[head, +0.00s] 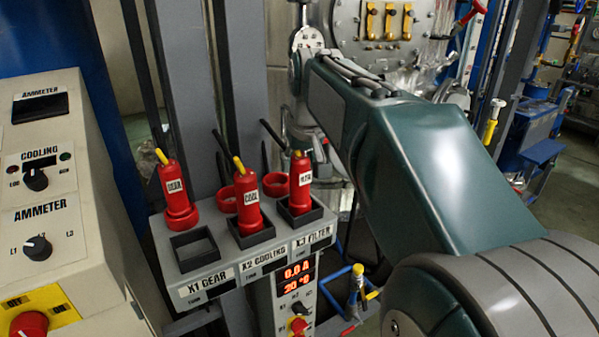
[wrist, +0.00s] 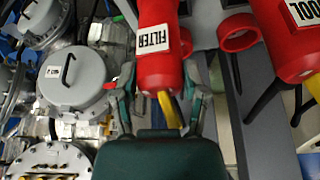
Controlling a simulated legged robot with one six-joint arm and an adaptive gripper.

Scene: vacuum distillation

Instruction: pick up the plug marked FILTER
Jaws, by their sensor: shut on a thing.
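The red FILTER plug (head: 300,184) stands upright in the square socket above the X3 FILTER label. In the wrist view the same FILTER plug (wrist: 155,68) is large, its label facing the camera and its yellow cable end toward my palm. My gripper (wrist: 158,88) has a finger on each side of the plug's cable end and is shut on it. In the head view my arm reaches in from the right, and I cannot make out the fingers at the plug.
The COOL plug (head: 250,206) stands in the X2 socket, left of FILTER; it also shows in the wrist view (wrist: 290,40). The GEAR plug (head: 177,197) stands behind the empty X1 socket (head: 193,249). Empty red rings (head: 274,185) sit behind. A control panel (head: 42,215) is at left.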

